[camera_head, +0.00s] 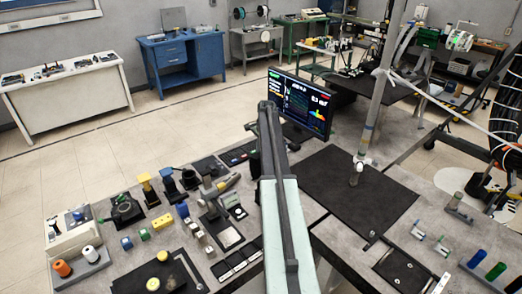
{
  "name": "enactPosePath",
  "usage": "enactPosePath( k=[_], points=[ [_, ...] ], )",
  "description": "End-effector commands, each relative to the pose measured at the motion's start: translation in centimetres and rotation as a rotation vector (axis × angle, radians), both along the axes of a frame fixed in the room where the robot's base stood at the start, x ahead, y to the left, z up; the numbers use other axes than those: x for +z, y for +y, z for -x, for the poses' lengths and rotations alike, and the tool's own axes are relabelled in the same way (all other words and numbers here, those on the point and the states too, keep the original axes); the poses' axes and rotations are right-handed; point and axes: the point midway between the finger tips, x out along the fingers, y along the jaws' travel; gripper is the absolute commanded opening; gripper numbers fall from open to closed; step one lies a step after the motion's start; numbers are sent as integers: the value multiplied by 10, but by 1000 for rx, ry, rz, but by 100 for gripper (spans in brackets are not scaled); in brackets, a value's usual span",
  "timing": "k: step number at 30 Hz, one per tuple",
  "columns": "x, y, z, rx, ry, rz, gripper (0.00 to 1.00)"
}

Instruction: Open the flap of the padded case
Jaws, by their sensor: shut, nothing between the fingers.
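I cannot make out a padded case for certain. A dark flat piece (402,269) with small pale spots lies at the lower right of the bench; I cannot tell whether it is the case or whether it has a flap. My arm, a pale green link with dark rails, rises through the middle of the head view and hides part of the bench behind it. I cannot make out my gripper or its fingers.
A monitor (301,103) stands behind my arm. A pale pole (378,100) comes down to a black mat (395,205) on the right. Colored spools (495,271) stand at the lower right, and small tools and blocks crowd the left. The mat is mostly bare.

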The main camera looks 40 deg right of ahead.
Motion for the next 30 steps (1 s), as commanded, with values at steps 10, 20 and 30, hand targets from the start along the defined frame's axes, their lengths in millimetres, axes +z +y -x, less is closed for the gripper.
enactPosePath(
  k=[10,20,30],
  points=[
    [-1,-1,0,0,-1,0,0],
    [5,-1,0,0,-1,0,0],
    [63,1,-5,1,-1,0,0]
  ],
)
